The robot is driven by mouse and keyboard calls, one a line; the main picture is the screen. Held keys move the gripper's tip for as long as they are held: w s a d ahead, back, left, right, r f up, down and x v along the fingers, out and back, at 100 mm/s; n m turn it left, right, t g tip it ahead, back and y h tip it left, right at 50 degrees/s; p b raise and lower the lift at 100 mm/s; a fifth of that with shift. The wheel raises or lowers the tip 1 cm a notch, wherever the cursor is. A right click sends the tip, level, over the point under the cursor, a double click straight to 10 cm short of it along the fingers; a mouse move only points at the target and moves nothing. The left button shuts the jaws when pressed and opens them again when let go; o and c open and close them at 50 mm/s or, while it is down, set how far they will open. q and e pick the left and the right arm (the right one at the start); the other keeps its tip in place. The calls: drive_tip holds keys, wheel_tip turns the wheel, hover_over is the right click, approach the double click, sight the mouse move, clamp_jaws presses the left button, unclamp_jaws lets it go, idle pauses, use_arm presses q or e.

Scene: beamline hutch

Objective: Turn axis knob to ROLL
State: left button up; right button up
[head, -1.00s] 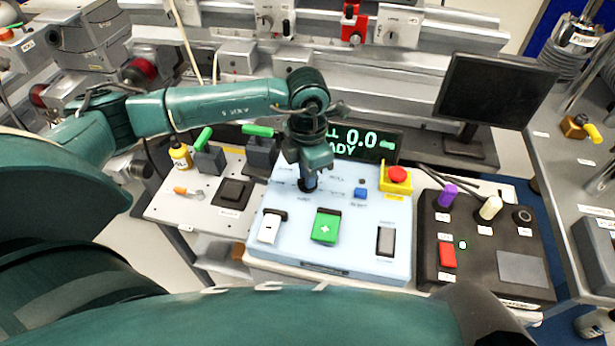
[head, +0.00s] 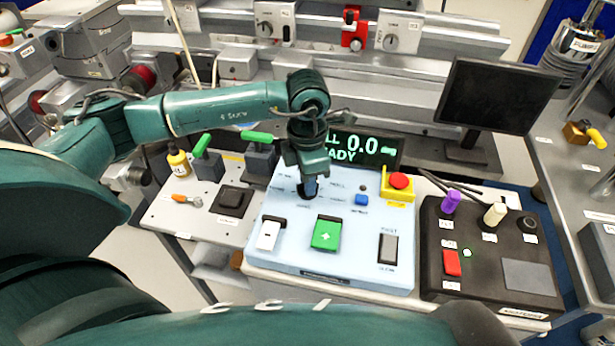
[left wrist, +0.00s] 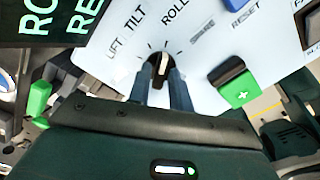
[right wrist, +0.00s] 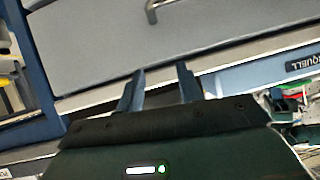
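The axis knob (left wrist: 159,66) is a small black dial with a white pointer on the pale blue control panel (head: 285,252). In the left wrist view LIFT, TILT and ROLL are printed around it, and the pointer aims up and slightly right, toward ROLL. My left gripper (left wrist: 161,74) has its fingers on both sides of the knob, apparently closed on it. In the head view my left gripper (head: 308,188) covers most of the knob. The display (head: 365,148) behind shows the end of a word, "LL", and 0.0. My right gripper (right wrist: 160,78) is open and empty, away from the panel.
On the panel are a green button (head: 326,234), a white rocker (head: 268,234), a blue button (head: 361,200) and a red emergency stop (head: 398,181). A black box (head: 487,268) stands at right. Green-handled levers (head: 260,150) stand left of the display.

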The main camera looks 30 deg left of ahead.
use_arm(q)
drive_tip(key=shift+o, duration=1.4)
wheel_tip(320, 180, up, 13)
drive_tip(key=shift+b, duration=0.3)
